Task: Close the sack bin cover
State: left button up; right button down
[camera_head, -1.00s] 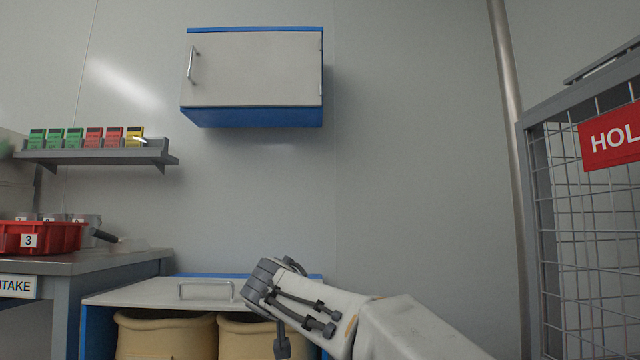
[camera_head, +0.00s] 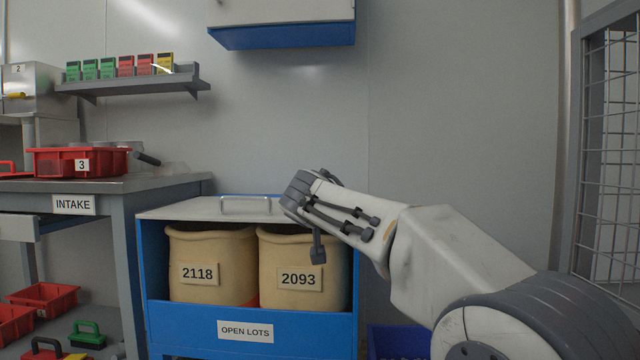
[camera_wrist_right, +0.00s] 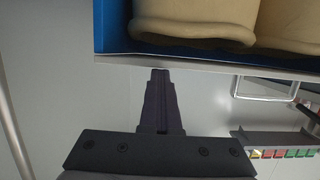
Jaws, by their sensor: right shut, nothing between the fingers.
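The sack bin (camera_head: 148,262) is a blue box with an open front. Its grey cover (camera_head: 180,209) with a metal bar handle (camera_head: 246,199) lies nearly flat across the top, raised clear of the front opening. Two tan sacks inside, labelled 2118 (camera_head: 190,245) and 2093 (camera_head: 275,255), show through the opening. My right arm's end is at the cover's right end in the head view and hides that part. In the right wrist view my right gripper (camera_wrist_right: 160,72) is shut and empty, below the cover's edge (camera_wrist_right: 215,67); contact cannot be told. My left gripper is out of view.
The intake table (camera_head: 130,190) with a red tray (camera_head: 60,163) stands left of the bin. A wall cabinet (camera_head: 285,34) hangs above and a shelf (camera_head: 140,82) is at upper left. A mesh cage (camera_head: 600,150) is at right.

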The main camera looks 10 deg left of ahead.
notch_tip(320, 180, up, 4)
jog(key=p, duration=0.3)
jog(key=s+d+f+n+g+p, duration=0.2)
jog(key=s+d+f+g+p, duration=0.4)
jog(key=s, duration=0.9)
jog(key=s+d+f+n+g+p, duration=0.3)
jog(key=s+p, duration=0.5)
jog(key=s, duration=0.7)
jog(key=s+d+f+n+g+p, duration=0.2)
jog(key=s+d+f+g+p, duration=0.35)
jog(key=s, duration=0.85)
notch_tip(320, 180, up, 37)
jog(key=a+p, duration=0.2)
jog(key=p, duration=3.6)
jog(key=shift+a, duration=0.1)
